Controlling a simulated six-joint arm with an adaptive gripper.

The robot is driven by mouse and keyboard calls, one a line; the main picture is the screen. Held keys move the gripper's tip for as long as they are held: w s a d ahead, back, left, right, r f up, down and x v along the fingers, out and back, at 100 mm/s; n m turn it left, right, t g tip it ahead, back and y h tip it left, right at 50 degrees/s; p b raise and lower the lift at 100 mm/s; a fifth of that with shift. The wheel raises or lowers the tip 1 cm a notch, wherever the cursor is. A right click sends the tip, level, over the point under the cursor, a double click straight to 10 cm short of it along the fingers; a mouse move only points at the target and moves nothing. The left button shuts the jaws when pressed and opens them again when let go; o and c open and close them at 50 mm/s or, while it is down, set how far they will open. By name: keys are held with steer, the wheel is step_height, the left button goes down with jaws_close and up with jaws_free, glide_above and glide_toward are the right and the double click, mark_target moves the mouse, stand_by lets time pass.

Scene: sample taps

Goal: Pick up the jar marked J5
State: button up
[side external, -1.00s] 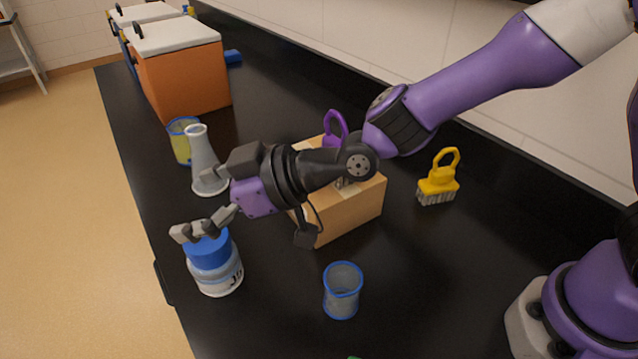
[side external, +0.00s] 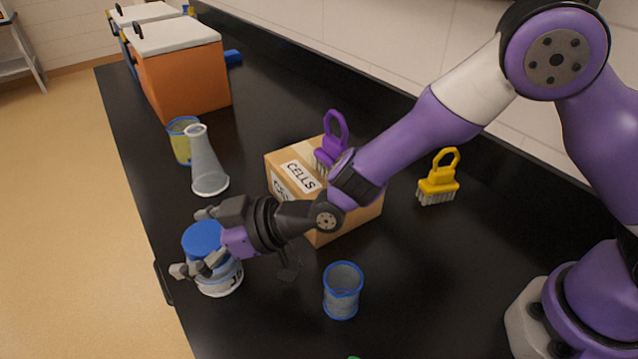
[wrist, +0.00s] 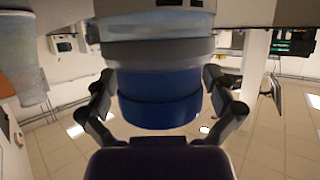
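The jar (side external: 218,284) is clear and whitish with a blue lid (side external: 203,238). It stands upright on the black bench near its left edge; only part of its dark marking shows, starting with what looks like a J. My gripper (side external: 197,242) is level with the lid and upper jar, one finger on the far side and one on the near side. In the wrist view the jar's blue lid (wrist: 158,98) fills the space between the two fingers, upside down. The fingers look spread, with small gaps beside the lid; firm contact does not show.
A flask (side external: 207,165) and a yellow-tinted beaker (side external: 181,148) stand behind the jar. A cardboard box (side external: 350,215) marked CELLS is behind my wrist, with a purple brush (side external: 333,145) at it. A blue-rimmed beaker (side external: 342,292) stands right of the jar. A yellow brush (side external: 438,182) is farther right.

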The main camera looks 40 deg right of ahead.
steer(key=c, duration=1.2)
steer(key=shift+o, duration=0.2)
